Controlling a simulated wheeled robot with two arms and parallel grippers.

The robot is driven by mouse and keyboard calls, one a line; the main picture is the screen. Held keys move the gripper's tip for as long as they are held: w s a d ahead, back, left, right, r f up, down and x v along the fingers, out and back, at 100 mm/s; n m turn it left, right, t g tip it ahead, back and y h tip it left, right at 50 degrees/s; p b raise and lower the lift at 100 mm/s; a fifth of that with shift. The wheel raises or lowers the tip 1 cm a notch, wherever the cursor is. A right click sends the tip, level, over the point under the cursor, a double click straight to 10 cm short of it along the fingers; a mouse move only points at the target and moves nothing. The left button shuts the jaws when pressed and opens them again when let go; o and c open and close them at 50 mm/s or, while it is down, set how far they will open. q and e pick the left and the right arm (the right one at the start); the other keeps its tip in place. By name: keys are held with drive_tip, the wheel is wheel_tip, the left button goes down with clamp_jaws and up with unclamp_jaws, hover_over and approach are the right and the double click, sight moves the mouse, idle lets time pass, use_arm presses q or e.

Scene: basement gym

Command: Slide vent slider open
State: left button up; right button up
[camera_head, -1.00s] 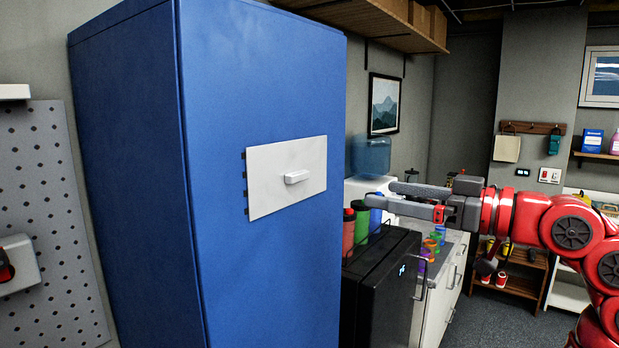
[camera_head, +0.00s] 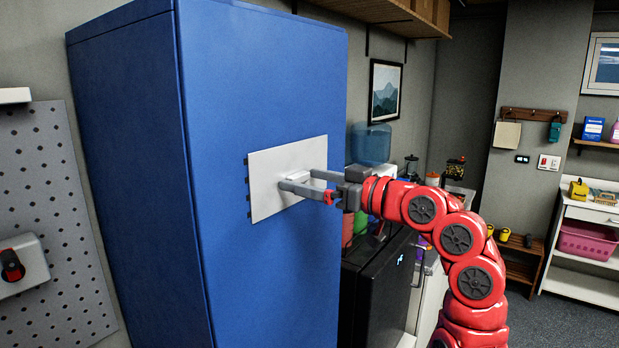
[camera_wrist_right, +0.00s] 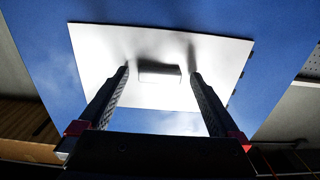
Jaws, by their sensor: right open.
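The vent slider is a white rectangular plate (camera_head: 268,165) on the front of a tall blue cabinet (camera_head: 262,80), with dark slots along its left edge. It also shows in the right wrist view (camera_wrist_right: 160,40). A small white handle (camera_head: 296,176) sticks out near its middle. My right gripper (camera_head: 296,180) is open, with its fingers reaching toward the plate on either side of the handle. In the right wrist view the handle (camera_wrist_right: 160,73) lies between and just beyond the two open fingers (camera_wrist_right: 160,84); contact cannot be told. My left gripper is not in view.
A black box-like appliance (camera_head: 372,290) stands right of the cabinet, below my right arm, with bottles behind it. A pegboard (camera_head: 55,200) is on the left wall. A wooden shelf (camera_head: 385,14) hangs above. Floor shows at the far right.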

sight(292, 116)
clamp_jaws()
wheel_tip(292, 116, up, 11)
drive_tip(key=p, duration=0.4)
drive_tip(key=shift+r, duration=0.15)
drive_tip(key=shift+d+r, duration=0.1)
drive_tip(key=shift+r, duration=0.05)
unclamp_jaws()
idle(0.3)
